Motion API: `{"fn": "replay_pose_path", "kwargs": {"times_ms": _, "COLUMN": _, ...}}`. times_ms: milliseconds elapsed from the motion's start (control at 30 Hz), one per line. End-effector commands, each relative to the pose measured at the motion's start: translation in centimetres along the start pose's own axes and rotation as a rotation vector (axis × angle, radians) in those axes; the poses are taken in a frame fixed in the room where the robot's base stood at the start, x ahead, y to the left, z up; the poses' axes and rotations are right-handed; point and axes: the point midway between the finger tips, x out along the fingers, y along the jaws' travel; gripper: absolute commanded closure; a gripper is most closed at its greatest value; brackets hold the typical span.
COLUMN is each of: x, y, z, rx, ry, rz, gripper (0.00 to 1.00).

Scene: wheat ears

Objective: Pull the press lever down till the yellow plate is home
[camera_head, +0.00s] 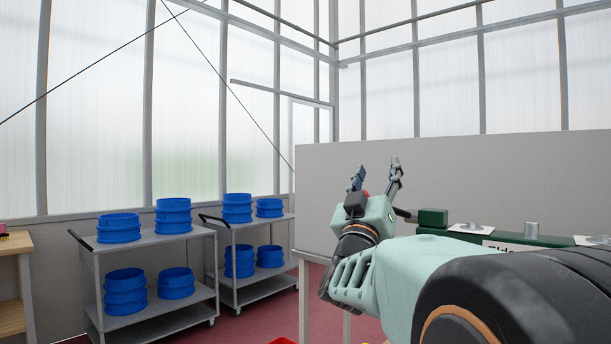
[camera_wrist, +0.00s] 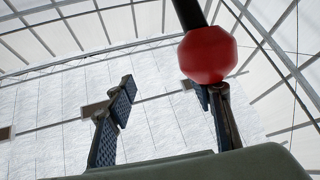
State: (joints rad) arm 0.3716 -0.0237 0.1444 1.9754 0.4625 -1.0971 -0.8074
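The red knob (camera_wrist: 207,54) of a lever looms large in the wrist view, with its black shaft (camera_wrist: 187,11) running up out of the frame. The knob overlaps the tip of my gripper's right finger there. My gripper (camera_wrist: 165,97) is open, its fingers well apart with nothing held between them. In the head view my gripper (camera_head: 378,173) points upward, and a small patch of the red knob (camera_head: 365,193) shows behind it. Whether the knob touches a finger I cannot tell.
A dark green bench unit (camera_head: 510,236) with metal cylinders and a green block (camera_head: 433,217) stands right of my gripper, partly hidden by my arm. A grey panel (camera_head: 470,175) rises behind. Carts (camera_head: 160,238) with blue stacked rings stand at the left. A wooden table (camera_head: 14,243) is far left.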

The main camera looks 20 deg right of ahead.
Motion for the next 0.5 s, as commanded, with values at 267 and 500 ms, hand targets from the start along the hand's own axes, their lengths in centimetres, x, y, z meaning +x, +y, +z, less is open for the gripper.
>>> {"fn": "replay_pose_path", "kwargs": {"times_ms": 267, "x": -0.23, "y": -0.09, "z": 0.01, "rx": 0.000, "ry": 0.000, "rz": -0.002, "gripper": 0.52}}
{"fn": "replay_pose_path", "kwargs": {"times_ms": 500, "x": -0.37, "y": -0.16, "z": 0.16, "rx": 0.001, "ry": 0.001, "rz": -0.002, "gripper": 0.52}}
